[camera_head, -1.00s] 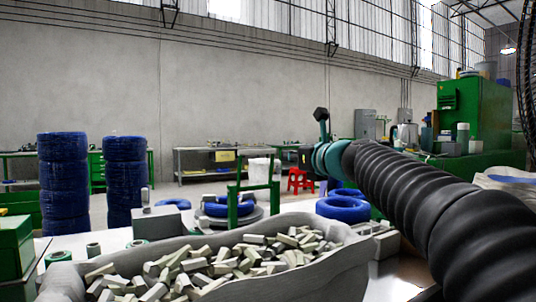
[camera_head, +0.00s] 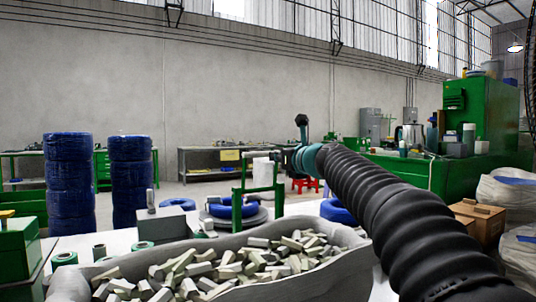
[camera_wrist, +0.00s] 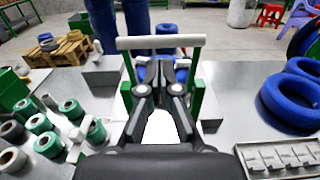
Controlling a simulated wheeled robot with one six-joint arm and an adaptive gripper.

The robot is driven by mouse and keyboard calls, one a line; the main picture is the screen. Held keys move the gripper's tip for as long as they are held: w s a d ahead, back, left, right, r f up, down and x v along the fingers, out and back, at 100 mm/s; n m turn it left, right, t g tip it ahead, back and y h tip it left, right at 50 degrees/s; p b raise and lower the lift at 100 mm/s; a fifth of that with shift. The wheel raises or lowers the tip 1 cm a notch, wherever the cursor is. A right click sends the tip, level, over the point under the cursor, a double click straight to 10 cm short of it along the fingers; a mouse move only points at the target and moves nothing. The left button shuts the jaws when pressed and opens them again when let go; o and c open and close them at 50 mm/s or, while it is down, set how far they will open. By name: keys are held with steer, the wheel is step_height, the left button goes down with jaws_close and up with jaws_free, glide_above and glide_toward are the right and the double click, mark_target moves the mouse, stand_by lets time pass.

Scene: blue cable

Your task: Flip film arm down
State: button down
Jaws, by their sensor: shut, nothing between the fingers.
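The film arm is a green frame (camera_head: 238,206) with a white roll, standing upright behind the bag of blocks in the head view. In the wrist view its white roller (camera_wrist: 160,42) lies level across the top of two green posts (camera_wrist: 197,98). My gripper (camera_wrist: 160,72) is shut and empty, between the posts and just on the near side of the roller. I cannot tell whether it touches the frame. In the head view my gripper is not clearly visible at the arm's end.
A blue cable coil (camera_head: 222,208) sits by the frame; more coils (camera_wrist: 292,100) lie right in the wrist view. Green tape rolls (camera_wrist: 72,110) stand left and a tray (camera_wrist: 280,158) lies right. A bag of grey blocks (camera_head: 350,240) fills the foreground.

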mark_target(264, 154)
steer(key=shift+p+x, duration=0.45)
steer(key=shift+x, duration=2.15)
steer(key=shift+w+r, duration=0.1)
steer(key=shift+r, duration=0.05)
